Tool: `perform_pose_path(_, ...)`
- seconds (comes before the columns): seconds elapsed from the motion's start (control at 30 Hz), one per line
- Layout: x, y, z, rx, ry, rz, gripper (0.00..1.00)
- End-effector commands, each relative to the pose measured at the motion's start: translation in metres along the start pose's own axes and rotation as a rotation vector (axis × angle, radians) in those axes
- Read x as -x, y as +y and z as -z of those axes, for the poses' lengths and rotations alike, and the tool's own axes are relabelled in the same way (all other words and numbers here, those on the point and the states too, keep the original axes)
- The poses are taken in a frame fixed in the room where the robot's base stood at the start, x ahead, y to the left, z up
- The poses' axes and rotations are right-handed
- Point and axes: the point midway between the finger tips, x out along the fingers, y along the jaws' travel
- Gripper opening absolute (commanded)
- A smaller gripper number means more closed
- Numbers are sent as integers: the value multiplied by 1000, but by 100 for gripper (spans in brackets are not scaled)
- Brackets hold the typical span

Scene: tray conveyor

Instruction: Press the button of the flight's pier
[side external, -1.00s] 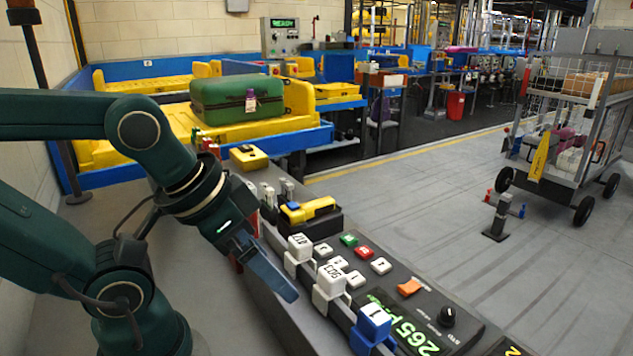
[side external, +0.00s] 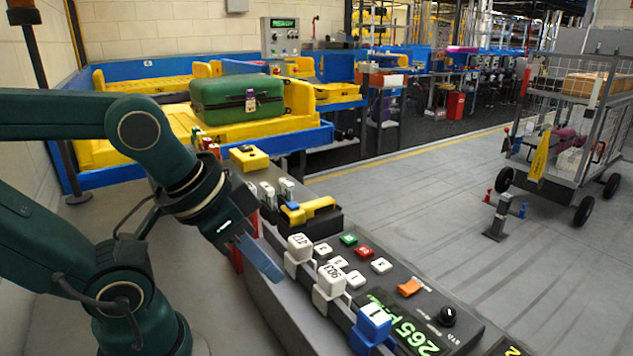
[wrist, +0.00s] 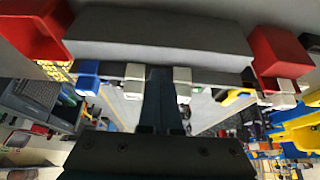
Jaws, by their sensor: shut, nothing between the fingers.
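My gripper (side external: 268,265) is shut and empty, its blue-grey fingers pointing down and right beside the console's near edge. In the wrist view the shut fingers (wrist: 160,100) point toward a row of blocks. Along that edge stand a white block (side external: 299,247) and another white block (side external: 330,280), both with dark markings, and a blue block (side external: 374,320) marked like a 1. The console (side external: 443,292) carries several small white keys, a green key (side external: 348,239), a red key (side external: 364,251) and a green display (side external: 410,335) reading 265 and then a partly hidden letter. The fingers touch no visible button.
A yellow handheld tool (side external: 308,210) rests in a dark holder beyond the blocks. An orange switch (side external: 410,287) and black knob (side external: 447,315) sit on the console. A caged cart (side external: 570,120) stands far right.

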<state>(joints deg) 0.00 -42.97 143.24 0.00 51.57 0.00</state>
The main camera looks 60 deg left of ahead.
Motion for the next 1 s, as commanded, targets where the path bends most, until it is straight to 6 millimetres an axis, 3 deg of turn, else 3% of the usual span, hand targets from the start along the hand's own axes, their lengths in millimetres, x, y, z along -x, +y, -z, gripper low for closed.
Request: perform_pose_path(1.0, 2, 3, -2, 30, -15, -14, 0)
